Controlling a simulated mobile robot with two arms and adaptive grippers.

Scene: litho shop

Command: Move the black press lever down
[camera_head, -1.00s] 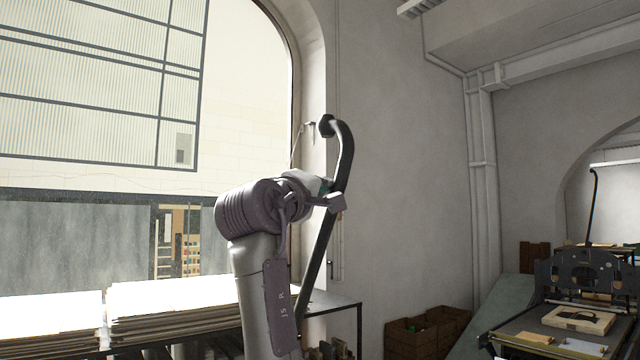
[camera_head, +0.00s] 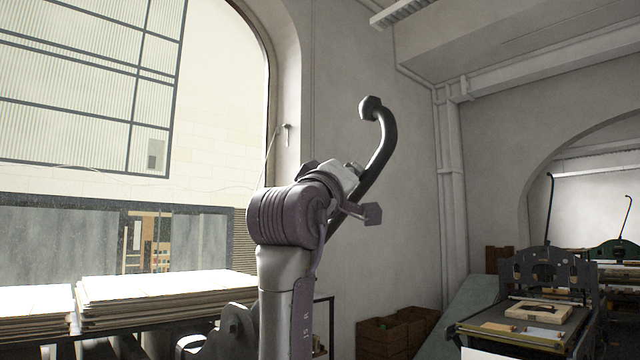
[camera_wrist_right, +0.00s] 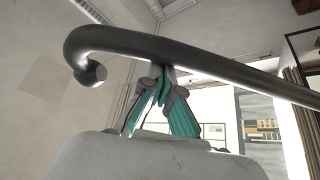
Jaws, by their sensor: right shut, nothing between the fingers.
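The black press lever (camera_head: 388,140) leans to the right in the head view, with its hooked end and knob at the top. Its lower part is hidden behind my right arm. My right gripper (camera_head: 357,192) is beside the lever's upper shaft, below the hook. In the right wrist view the lever (camera_wrist_right: 215,62) crosses just beyond the fingertips. There my right gripper (camera_wrist_right: 160,78) has its teal-padded fingers shut with nothing between them, and the tips appear to meet the lever's underside; firm contact cannot be told. My left gripper is not in view.
Stacks of paper (camera_head: 160,287) lie on a table at the left, below a large window. A dark metal part (camera_head: 236,322) shows beside my right arm. Wooden crates (camera_head: 397,328) and another press (camera_head: 545,280) stand at the right. The air around the lever's knob is clear.

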